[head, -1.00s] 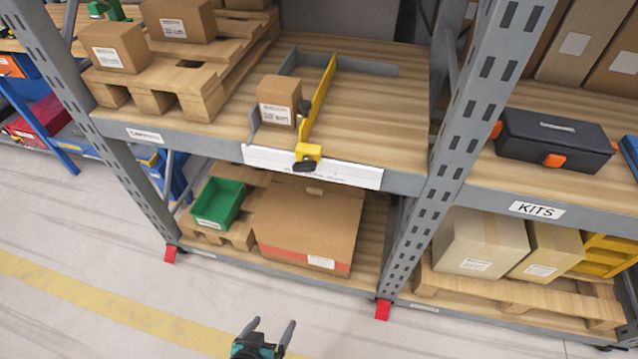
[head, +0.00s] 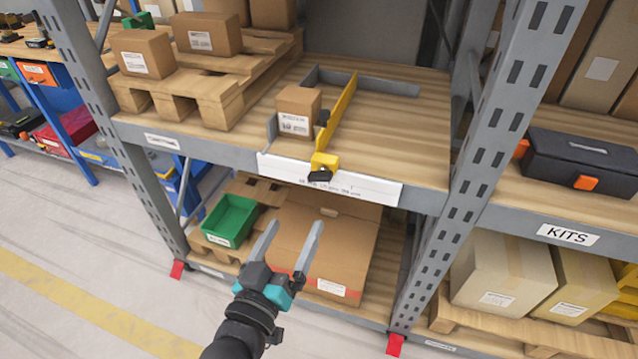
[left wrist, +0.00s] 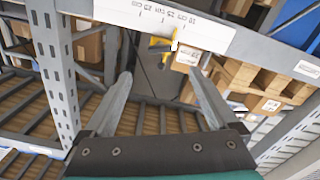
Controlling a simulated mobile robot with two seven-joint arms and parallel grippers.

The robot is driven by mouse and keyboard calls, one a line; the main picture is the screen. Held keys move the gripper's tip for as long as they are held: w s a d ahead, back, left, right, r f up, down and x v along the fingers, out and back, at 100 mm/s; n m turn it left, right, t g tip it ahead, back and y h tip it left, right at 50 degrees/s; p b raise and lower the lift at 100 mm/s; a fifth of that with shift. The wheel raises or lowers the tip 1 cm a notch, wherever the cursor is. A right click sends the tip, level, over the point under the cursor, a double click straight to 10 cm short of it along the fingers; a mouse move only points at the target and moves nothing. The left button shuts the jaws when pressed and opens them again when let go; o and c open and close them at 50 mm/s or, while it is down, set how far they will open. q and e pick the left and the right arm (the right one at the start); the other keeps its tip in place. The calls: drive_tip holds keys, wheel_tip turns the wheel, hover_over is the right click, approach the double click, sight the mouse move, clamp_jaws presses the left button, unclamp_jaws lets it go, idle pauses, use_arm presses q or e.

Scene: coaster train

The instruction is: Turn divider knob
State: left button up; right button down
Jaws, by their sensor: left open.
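The yellow divider (head: 338,112) stands on the wooden upper shelf, to the right of a small cardboard box (head: 297,112). At its front end a yellow block (head: 325,161) carries a black knob (head: 320,177) over the white scale strip (head: 375,188). Another black part (head: 324,117) sits farther back along the divider. My left gripper (head: 294,236) is open and empty, below and in front of the knob, apart from it. In the left wrist view the open fingers (left wrist: 159,80) point toward the strip (left wrist: 170,20) and yellow parts (left wrist: 160,42); the knob is unclear there. My right gripper is not in view.
The shelf's grey front beam (head: 225,155) lies above my gripper. On the lower shelf are a large carton (head: 340,245) and a green bin (head: 232,220). Grey posts (head: 480,170) stand either side. Cartons on a pallet (head: 205,100) are left of the divider; shelf to its right is clear.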

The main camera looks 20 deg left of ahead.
use_arm(q)
drive_tip(key=b, duration=0.2)
approach(318, 180)
drive_tip(key=w, duration=0.4)
drive_tip(key=shift+w, duration=0.2)
drive_tip(key=w, duration=0.3)
drive_tip(key=shift+w+d+f, duration=0.1)
drive_tip(key=shift+w, duration=0.05)
drive_tip(key=shift+w+b, duration=0.45)
drive_tip(key=shift+w, duration=0.4)
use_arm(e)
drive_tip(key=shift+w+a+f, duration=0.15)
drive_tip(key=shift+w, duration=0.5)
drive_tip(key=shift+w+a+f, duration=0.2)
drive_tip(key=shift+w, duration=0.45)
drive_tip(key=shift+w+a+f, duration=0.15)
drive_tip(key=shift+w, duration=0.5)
use_arm(q)
drive_tip(key=shift+c, duration=0.2)
drive_tip(key=c, duration=1.3)
